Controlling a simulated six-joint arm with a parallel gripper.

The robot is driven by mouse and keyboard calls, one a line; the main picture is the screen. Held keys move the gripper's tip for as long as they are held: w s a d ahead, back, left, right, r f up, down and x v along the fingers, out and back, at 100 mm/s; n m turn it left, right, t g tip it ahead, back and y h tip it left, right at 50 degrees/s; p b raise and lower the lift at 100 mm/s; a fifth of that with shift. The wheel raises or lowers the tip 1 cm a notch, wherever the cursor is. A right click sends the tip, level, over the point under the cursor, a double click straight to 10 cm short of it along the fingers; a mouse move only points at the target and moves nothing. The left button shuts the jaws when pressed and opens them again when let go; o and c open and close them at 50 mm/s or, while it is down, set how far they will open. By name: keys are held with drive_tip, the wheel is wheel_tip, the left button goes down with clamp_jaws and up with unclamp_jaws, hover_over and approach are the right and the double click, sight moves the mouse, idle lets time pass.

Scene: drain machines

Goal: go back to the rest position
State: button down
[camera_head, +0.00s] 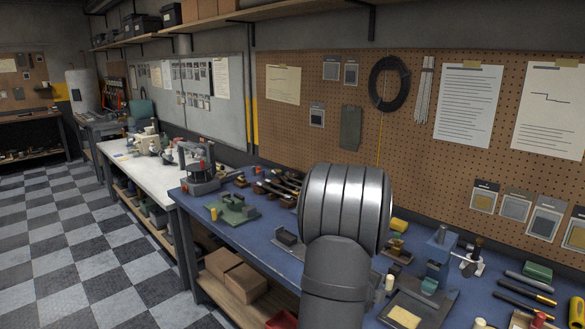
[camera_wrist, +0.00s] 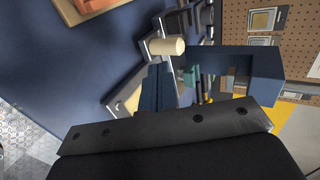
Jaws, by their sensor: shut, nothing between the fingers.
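My arm rises in front of the blue workbench (camera_head: 262,243) in the head view and hides my gripper there. In the wrist view the dark body of my gripper fills the bottom, and its fingers (camera_wrist: 160,90) are shut with nothing held. A blue machine (camera_head: 437,256) stands on the bench to the right of my arm; a blue block (camera_wrist: 245,72) shows right of the fingers in the wrist view. A cream cylinder (camera_wrist: 166,46) shows just beyond the fingers. Whether they touch anything is unclear.
A green fixture (camera_head: 234,210) and a grey press (camera_head: 200,170) stand on the bench at left. A tray with a yellow pad (camera_head: 404,317) lies at front right. The pegboard (camera_head: 420,130) rises behind. The checkered floor at left is open.

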drive_tip(key=v, duration=1.1)
approach(389, 281)
drive_tip(key=f, duration=0.2)
drive_tip(key=w+d+f, duration=0.1)
drive_tip(key=shift+f, duration=0.3)
drive_tip(key=w+d, duration=0.3)
drive_tip(key=s+a+r, duration=0.3)
drive_tip(key=s+a, duration=0.5)
drive_tip(key=s+a+r, duration=0.2)
drive_tip(key=s+a, duration=0.5)
drive_tip(key=shift+w+a+r+n+t+y, duration=0.25)
drive_tip(key=shift+w+a+r+n+y, duration=0.15)
drive_tip(key=shift+w, duration=0.4)
drive_tip(key=shift+w+a+r+n+t+y, duration=0.3)
drive_tip(key=shift+w+a+n+y, duration=0.1)
drive_tip(key=shift+w, duration=0.4)
drive_tip(key=shift+w+a+r+n+t+y, duration=0.3)
drive_tip(key=shift+w+a+r+n, duration=0.1)
drive_tip(key=shift+w, duration=0.4)
drive_tip(key=shift+s+f, duration=0.1)
